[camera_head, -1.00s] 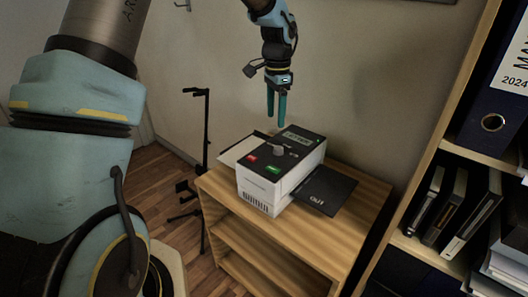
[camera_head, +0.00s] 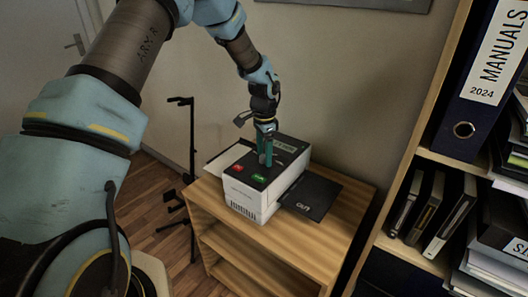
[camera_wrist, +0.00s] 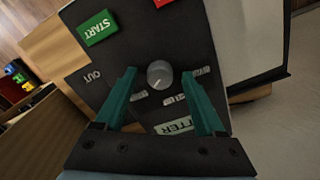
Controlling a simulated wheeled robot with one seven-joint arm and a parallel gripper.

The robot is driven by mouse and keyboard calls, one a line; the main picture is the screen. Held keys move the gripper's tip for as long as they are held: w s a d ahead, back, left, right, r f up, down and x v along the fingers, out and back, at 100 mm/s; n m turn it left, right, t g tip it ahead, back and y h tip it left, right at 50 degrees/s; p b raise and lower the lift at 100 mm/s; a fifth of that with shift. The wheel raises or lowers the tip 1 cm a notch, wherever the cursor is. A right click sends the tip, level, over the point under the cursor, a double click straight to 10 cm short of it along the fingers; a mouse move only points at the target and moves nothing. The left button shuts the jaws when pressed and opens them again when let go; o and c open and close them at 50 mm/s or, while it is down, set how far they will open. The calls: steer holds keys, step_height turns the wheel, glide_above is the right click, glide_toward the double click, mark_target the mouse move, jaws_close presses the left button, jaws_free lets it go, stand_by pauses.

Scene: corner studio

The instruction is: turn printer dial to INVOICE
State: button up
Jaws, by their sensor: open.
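The printer (camera_head: 258,178) is a white box with a black top panel, standing on a wooden cabinet. Its grey round dial (camera_wrist: 159,74) shows in the wrist view, between and just beyond my fingertips, with labels around it partly blurred and partly hidden. A display reading "LETTER" (camera_wrist: 174,127) lies below the dial in that view. My gripper (camera_head: 265,163) points down over the panel with its teal fingers apart. In the wrist view my gripper (camera_wrist: 160,72) is open and empty, one finger to each side of the dial. I cannot tell whether either finger touches it.
A green START button (camera_wrist: 97,28) and a red button (camera_head: 239,168) are on the panel. A black OUT tray (camera_head: 312,196) juts from the printer's right side. The wooden cabinet (camera_head: 285,238) has bare top in front. A black stand (camera_head: 190,150) is at left, a bookshelf (camera_head: 405,160) at right.

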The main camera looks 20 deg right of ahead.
steer(key=shift+c, duration=0.4)
jaws_close()
